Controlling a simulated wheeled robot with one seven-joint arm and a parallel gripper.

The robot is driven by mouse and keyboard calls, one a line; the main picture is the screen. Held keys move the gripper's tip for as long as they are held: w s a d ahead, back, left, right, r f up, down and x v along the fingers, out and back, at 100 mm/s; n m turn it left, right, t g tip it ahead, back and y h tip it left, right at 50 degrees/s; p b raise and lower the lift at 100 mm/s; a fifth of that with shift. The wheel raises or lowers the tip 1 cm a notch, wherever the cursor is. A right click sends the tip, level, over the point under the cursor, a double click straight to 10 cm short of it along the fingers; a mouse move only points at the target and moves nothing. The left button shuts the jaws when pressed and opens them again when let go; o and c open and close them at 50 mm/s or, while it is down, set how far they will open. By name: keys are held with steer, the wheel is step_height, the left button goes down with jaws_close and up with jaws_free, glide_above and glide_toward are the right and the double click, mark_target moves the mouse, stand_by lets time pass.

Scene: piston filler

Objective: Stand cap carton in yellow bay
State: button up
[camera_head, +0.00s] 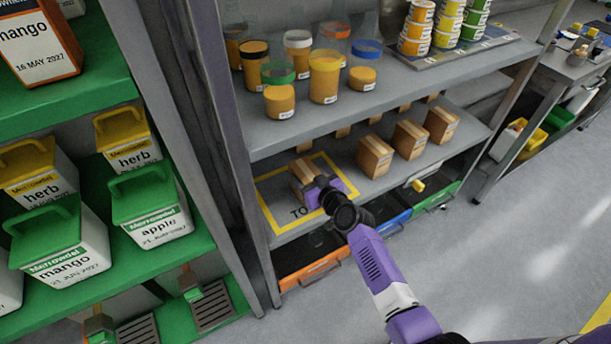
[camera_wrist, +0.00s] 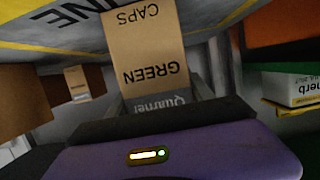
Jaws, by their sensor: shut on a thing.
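A brown cardboard cap carton (camera_head: 302,171) is between the fingers of my gripper (camera_head: 317,184), over the yellow-outlined bay on the lower shelf. In the wrist view the carton (camera_wrist: 145,48) shows the words GREEN and CAPS, upside down in the picture. My gripper (camera_wrist: 165,100) is shut on it. The yellow bay outline (camera_head: 262,215) surrounds floor lettering partly hidden by my gripper; LINE and a yellow stripe (camera_wrist: 45,43) show in the wrist view. I cannot tell whether the carton's base touches the shelf.
Several similar cartons (camera_head: 410,138) stand to the right on the same shelf. Jars (camera_head: 324,78) with coloured lids stand on the shelf above. A grey upright (camera_head: 228,130) borders the bay on the left. Orange, blue and green bins (camera_head: 310,274) sit below.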

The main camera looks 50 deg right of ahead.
steer(key=o, duration=1.5)
steer(key=shift+f, duration=0.1)
steer(key=shift+r+p, duration=0.25)
steer(key=shift+p, duration=0.05)
steer(key=s+a+r, duration=0.2)
steer(key=s+a, duration=0.3)
steer(key=s, duration=0.4)
steer(key=s+a+r+n, duration=0.1)
steer(key=s+a, duration=0.5)
steer(key=s, duration=0.3)
steer(key=s+a+r, duration=0.2)
steer(key=s+a, duration=0.3)
steer(key=s, duration=0.4)
steer(key=s+a+r+y, duration=0.1)
steer(key=s+a+r, duration=0.2)
steer(key=s+r, duration=0.1)
steer(key=s+a+r+n+y, duration=0.1)
steer(key=s+a+r, duration=0.2)
steer(key=s+r, duration=0.1)
steer(key=s+a+r+n+y, duration=0.1)
steer(key=s+a+r+y, duration=0.1)
steer(key=s+r, duration=0.2)
steer(key=shift+s+a+r+t, duration=0.35)
steer(key=shift+a+r+t, duration=0.05)
steer(key=shift+r, duration=0.3)
